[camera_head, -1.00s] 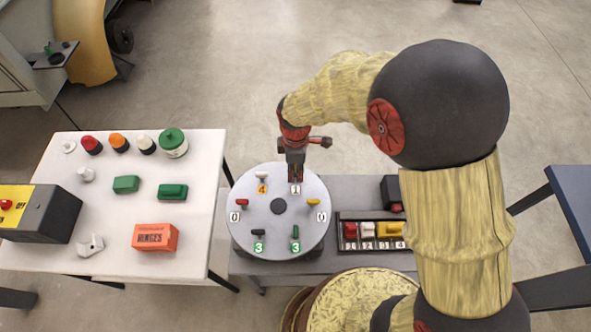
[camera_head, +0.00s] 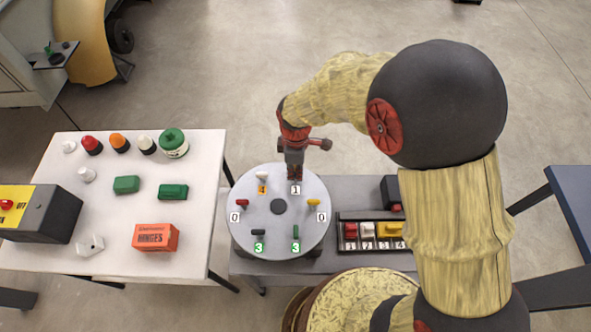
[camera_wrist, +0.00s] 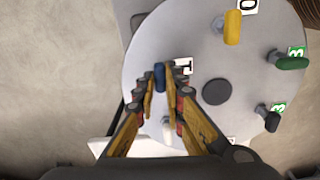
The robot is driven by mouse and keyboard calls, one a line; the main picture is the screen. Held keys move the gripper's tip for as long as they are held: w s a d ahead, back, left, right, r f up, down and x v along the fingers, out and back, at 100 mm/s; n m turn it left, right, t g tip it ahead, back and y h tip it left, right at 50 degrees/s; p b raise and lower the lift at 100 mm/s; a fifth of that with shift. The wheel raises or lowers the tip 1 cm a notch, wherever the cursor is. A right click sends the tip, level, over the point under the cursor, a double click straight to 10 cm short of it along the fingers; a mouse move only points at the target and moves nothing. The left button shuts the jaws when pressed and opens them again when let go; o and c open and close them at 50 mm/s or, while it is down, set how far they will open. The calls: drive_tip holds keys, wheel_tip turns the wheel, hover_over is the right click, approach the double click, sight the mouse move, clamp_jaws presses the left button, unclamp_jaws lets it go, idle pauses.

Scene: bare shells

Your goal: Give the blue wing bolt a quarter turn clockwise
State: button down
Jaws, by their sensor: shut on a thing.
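The blue wing bolt (camera_wrist: 160,77) stands upright near the rim of the round grey plate (camera_wrist: 215,55) in the wrist view, beside a white label with a 1 (camera_wrist: 183,66). My gripper (camera_wrist: 160,90) has its two fingers on either side of the bolt's wing and is shut on it. In the head view my gripper (camera_head: 295,176) points down at the far edge of the plate, just behind the 1 label (camera_head: 295,190), and hides the blue bolt.
The plate also bears yellow (camera_head: 313,202), green (camera_head: 295,232), black (camera_head: 258,232), red (camera_head: 242,202) and white (camera_head: 262,175) wing bolts, each with a number label. A parts tray (camera_head: 372,217) sits right of it. A white table (camera_head: 120,205) with boxes and lamps stands left.

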drive_tip(key=m+p, duration=0.1)
drive_tip(key=m, duration=0.3)
drive_tip(key=m+p, duration=0.1)
drive_tip(key=m, duration=0.3)
drive_tip(key=shift+m, duration=0.3)
drive_tip(key=m, duration=0.4)
drive_tip(key=shift+m+p, duration=0.45)
drive_tip(key=shift+m, duration=1.65)
drive_tip(key=c, duration=2)
unclamp_jaws()
drive_tip(key=shift+o, duration=0.8)
